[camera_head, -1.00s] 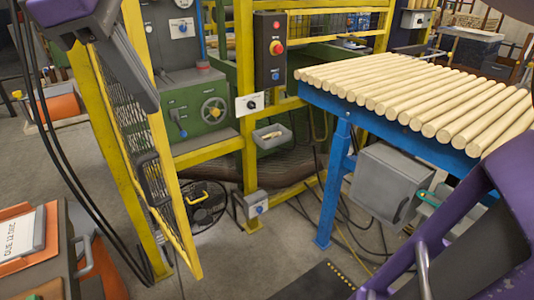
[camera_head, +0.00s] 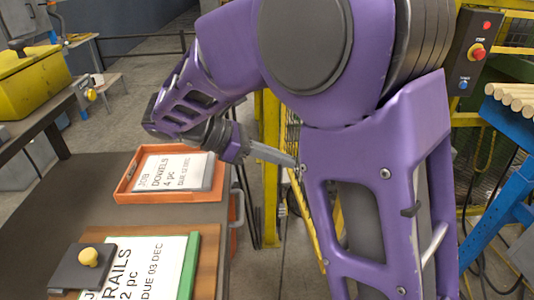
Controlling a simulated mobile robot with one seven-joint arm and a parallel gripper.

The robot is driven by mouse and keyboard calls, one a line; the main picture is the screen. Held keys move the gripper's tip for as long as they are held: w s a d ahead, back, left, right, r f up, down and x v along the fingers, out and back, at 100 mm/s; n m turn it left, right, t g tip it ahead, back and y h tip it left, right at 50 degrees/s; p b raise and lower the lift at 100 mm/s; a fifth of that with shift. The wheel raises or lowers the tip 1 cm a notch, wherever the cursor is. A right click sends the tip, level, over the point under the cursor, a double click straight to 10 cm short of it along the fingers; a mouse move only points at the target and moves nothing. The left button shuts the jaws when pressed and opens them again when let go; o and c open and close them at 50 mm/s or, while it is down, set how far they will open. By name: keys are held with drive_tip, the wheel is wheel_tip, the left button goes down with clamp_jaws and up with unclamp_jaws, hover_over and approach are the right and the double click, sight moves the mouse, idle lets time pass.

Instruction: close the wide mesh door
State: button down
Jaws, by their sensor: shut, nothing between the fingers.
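The wide mesh door is mostly hidden behind my purple arm. A strip of its dark mesh (camera_head: 293,132) shows just right of a yellow post, and a slanting yellow edge, apparently the door's, shows lower down beside the arm. My gripper (camera_head: 291,162) is shut and empty. Its grey fingers point right, with their tips in front of the mesh strip and beside my arm link. I cannot tell whether they touch the door. The door's handle and how far it stands open are hidden.
A dark bench (camera_head: 110,215) on the left carries an orange tray (camera_head: 126,197) with a job sign, and another sign. A blue table (camera_head: 495,205) with dowels stands at the right edge. Yellow framing with mesh (camera_head: 484,150) stands beneath a control box (camera_head: 475,52). Floor shows between bench and arm.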

drive_tip(key=d+f, duration=0.2)
drive_tip(key=d, duration=0.5)
drive_tip(key=shift+w+d+b, duration=0.25)
drive_tip(key=shift+w+b, duration=0.1)
drive_tip(key=shift+b, duration=0.1)
